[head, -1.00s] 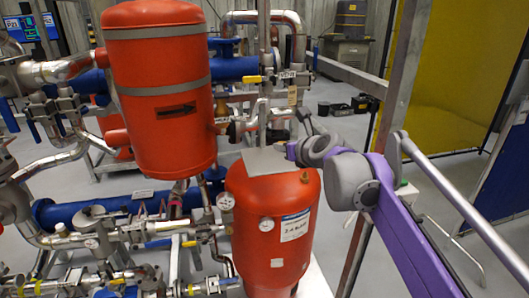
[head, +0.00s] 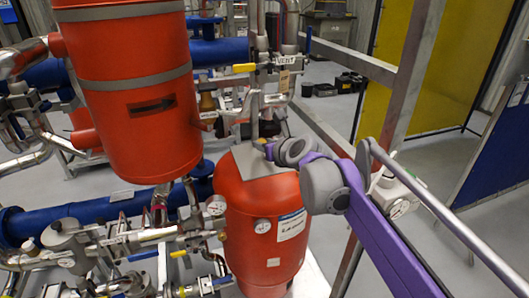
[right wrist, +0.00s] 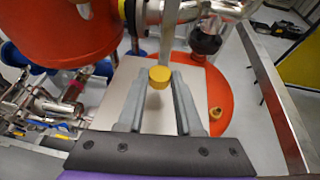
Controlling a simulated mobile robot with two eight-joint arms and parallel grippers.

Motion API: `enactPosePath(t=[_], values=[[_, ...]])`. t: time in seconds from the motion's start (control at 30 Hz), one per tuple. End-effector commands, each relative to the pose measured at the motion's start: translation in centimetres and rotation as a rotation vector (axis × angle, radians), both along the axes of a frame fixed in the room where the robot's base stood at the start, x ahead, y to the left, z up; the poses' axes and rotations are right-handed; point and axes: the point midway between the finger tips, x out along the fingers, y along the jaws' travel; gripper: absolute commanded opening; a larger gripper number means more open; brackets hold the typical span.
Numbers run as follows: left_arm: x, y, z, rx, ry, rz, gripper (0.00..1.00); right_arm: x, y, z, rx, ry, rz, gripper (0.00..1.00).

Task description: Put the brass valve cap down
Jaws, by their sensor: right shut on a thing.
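The brass valve cap (right wrist: 159,77) is a small yellow cylinder between my right gripper's fingertips (right wrist: 160,80) in the right wrist view. The gripper is shut on it, over a flat grey plate (right wrist: 122,92) on top of the lower red tank. Whether the cap touches the plate is unclear. A small brass fitting (right wrist: 215,113) stands on the tank's red top, right of the plate. My left gripper is out of view.
A larger red tank (head: 130,100) stands left of the plate. A metal post and pipes with a VENT tag (head: 286,61) rise just behind it. A grey frame rail (head: 335,61) runs to the right. Gauges and valves crowd the lower left.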

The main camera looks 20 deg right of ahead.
Motion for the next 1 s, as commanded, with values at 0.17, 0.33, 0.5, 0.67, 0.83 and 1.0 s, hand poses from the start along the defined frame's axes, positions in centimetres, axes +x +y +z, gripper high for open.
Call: enactPosePath(t=[0.17,0.33,0.5,0.67,0.83,1.0], values=[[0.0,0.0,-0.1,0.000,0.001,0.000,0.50,0.0,0.0,-2.4,0.000,0.000,0.000,0.00],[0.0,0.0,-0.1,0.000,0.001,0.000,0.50,0.0,0.0,-2.7,0.000,0.000,0.000,0.00],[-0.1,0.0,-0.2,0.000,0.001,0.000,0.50,0.0,0.0,-2.8,0.000,0.000,0.000,0.00],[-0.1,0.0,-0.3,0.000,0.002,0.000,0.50,0.0,0.0,-3.0,0.000,0.000,0.000,0.49],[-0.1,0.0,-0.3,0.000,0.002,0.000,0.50,0.0,0.0,-3.0,0.000,0.000,0.000,0.64],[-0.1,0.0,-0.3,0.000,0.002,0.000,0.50,0.0,0.0,-2.9,0.000,0.000,0.000,0.64]])
